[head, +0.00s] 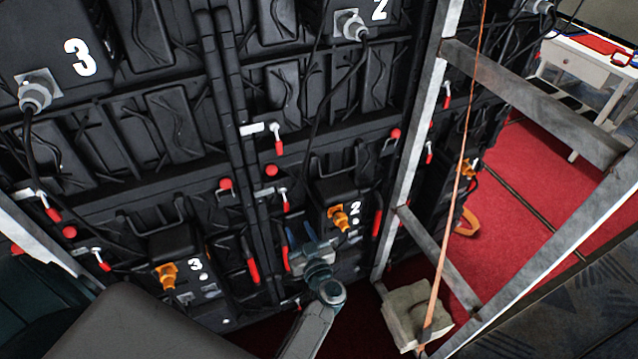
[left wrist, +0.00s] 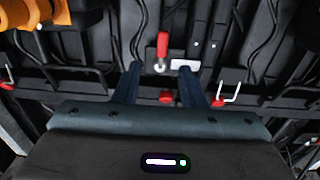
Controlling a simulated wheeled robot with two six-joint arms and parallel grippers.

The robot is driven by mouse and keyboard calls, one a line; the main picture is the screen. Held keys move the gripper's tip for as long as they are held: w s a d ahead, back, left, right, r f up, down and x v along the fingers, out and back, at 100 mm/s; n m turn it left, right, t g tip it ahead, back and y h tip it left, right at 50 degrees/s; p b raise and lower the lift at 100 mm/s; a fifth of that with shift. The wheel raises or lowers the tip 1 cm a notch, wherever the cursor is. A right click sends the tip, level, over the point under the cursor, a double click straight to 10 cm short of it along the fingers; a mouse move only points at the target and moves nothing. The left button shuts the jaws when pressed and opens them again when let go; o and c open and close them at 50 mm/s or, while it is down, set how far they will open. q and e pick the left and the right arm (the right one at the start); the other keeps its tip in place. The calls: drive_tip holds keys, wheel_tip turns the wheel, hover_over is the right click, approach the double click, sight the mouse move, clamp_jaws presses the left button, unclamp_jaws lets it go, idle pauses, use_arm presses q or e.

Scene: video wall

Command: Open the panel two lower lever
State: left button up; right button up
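Panel two (head: 335,188) is a black video-wall panel with a white "2" beside an orange connector (head: 340,217). A lever (head: 285,200) with a red handle and pale plate sits at its left edge, its handle hanging down. In the left wrist view, this lever (left wrist: 163,48) appears with its handle pointing up, seen between the fingertips. My left gripper (head: 308,236) is open and empty, in front of the panel, below and right of the lever in the head view. Contact with the lever is not visible. My right gripper is out of view.
Another red-handled lever (head: 278,140) sits above, and red handles (head: 376,222) flank the panel. Panel three (head: 172,250) is to the left. A metal ladder-like frame (head: 412,150) with an orange strap (head: 462,160) and a weight block (head: 415,313) stands right. Cables hang down.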

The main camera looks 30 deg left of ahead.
sight(287, 206)
use_arm(q)
drive_tip(key=b+x, duration=0.1)
drive_tip(key=x, duration=0.2)
drive_tip(key=b+x, duration=0.1)
drive_tip(key=x, duration=0.2)
drive_tip(key=b+x, duration=0.1)
drive_tip(key=x, duration=0.2)
drive_tip(key=shift+w+a+r+b, duration=0.1)
drive_tip(key=shift+a+r+b, duration=0.15)
drive_tip(key=shift+a+b, duration=0.05)
drive_tip(key=shift+w+a+r, duration=0.1)
drive_tip(key=shift+w+a, duration=0.2)
drive_tip(key=shift+a, duration=0.1)
clamp_jaws()
